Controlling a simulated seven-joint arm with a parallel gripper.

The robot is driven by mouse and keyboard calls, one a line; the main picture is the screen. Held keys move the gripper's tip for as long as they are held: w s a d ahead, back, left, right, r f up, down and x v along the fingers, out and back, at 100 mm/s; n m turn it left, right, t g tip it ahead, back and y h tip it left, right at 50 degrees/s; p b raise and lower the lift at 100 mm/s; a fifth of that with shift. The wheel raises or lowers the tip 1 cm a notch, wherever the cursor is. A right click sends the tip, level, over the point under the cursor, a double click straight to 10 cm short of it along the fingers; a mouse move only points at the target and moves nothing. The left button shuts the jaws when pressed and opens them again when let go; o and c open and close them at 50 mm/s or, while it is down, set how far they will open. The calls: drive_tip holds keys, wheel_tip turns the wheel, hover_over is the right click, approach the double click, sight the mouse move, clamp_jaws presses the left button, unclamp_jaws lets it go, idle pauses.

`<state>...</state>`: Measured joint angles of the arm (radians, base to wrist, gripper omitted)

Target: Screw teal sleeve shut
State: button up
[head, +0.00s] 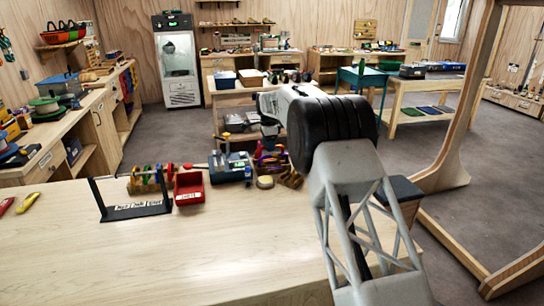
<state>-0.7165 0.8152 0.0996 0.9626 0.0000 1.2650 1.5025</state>
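I cannot make out the teal sleeve; it is hidden or too small to tell. A blue-grey block-like fixture (230,168) stands near the bench's far edge, with a dark upright part on it. My arm reaches in from the lower right. Its white and black end links hang over the far side of the bench. My gripper (269,146) points down just right of the blue-grey fixture, small and dark. Its fingers blend into the coloured gear behind, so I cannot see their gap or anything between them.
On the wooden bench (170,260) stand a red bin (188,187), a rack of coloured carabiners (147,179) and a black sign stand (137,210). A round tan item (265,182) and a wooden holder (291,178) lie right of the fixture. The bench's front middle is clear.

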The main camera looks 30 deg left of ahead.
drive_tip(key=shift+r, duration=0.75)
idle(0.3)
drive_tip(key=shift+s+d, duration=0.5)
drive_tip(key=shift+s, duration=0.05)
drive_tip(key=shift+f, duration=0.15)
drive_tip(key=shift+a+f, duration=0.1)
drive_tip(key=shift+f, duration=1.15)
drive_tip(key=shift+w+a, duration=0.45)
drive_tip(key=shift+w, duration=0.05)
idle(0.5)
drive_tip(key=shift+r, duration=1.4)
